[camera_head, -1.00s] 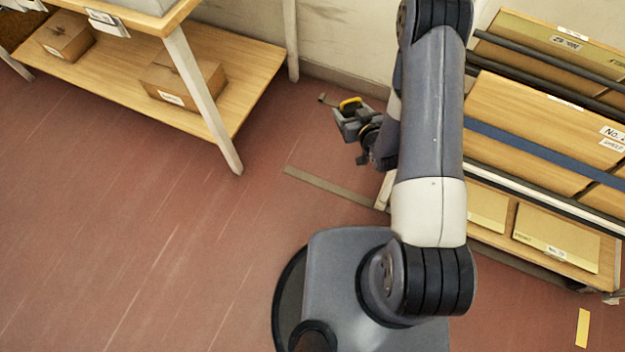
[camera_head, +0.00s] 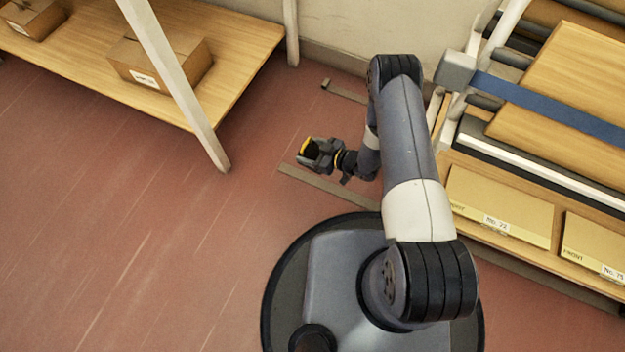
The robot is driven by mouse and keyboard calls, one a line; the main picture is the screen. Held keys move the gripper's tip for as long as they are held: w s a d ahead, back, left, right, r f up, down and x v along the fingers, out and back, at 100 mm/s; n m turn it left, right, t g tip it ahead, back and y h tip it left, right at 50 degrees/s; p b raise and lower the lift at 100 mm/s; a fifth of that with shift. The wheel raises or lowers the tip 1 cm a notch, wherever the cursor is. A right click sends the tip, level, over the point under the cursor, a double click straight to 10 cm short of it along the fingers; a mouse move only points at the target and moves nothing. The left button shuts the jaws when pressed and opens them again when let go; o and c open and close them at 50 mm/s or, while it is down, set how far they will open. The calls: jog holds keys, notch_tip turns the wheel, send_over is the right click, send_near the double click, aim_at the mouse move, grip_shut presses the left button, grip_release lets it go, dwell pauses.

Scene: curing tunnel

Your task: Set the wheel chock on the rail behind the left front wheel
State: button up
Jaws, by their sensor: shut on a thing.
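My gripper (camera_head: 318,155) is low over the floor, left of my arm. It is shut on the wheel chock (camera_head: 306,148), a small yellow and black block mostly hidden by the fingers. A flat grey-brown rail (camera_head: 322,186) lies on the floor just below the gripper in the picture. A second, parallel rail (camera_head: 346,92) lies farther back, partly hidden by my arm. The gripper appears between the two rails; its exact height cannot be told. No wheel shows clearly in this view.
A wooden rack (camera_head: 225,85) with a pale leg and cardboard boxes (camera_head: 160,65) stands at upper left. A conveyor frame with a blue strip (camera_head: 550,110) and a lower shelf of boxes (camera_head: 500,205) stands at right. The red floor at left is clear.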

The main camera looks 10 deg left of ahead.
jog(key=shift+n+g, duration=0.6)
jog(key=shift+s+a+f+b, duration=0.15)
jog(key=shift+f+b, duration=0.95)
jog(key=shift+f, duration=1.4)
jog(key=shift+w+a+f+b, duration=0.15)
jog(key=shift+f+b, duration=0.9)
jog(key=shift+f, duration=1.4)
jog(key=shift+s+a+f+b, duration=0.2)
jog(key=shift+f+b, duration=0.9)
jog(key=shift+f, duration=1.4)
jog(key=shift+r, duration=0.1)
jog(key=o, duration=1.2)
jog(key=shift+f, duration=0.2)
jog(key=shift+o, duration=0.2)
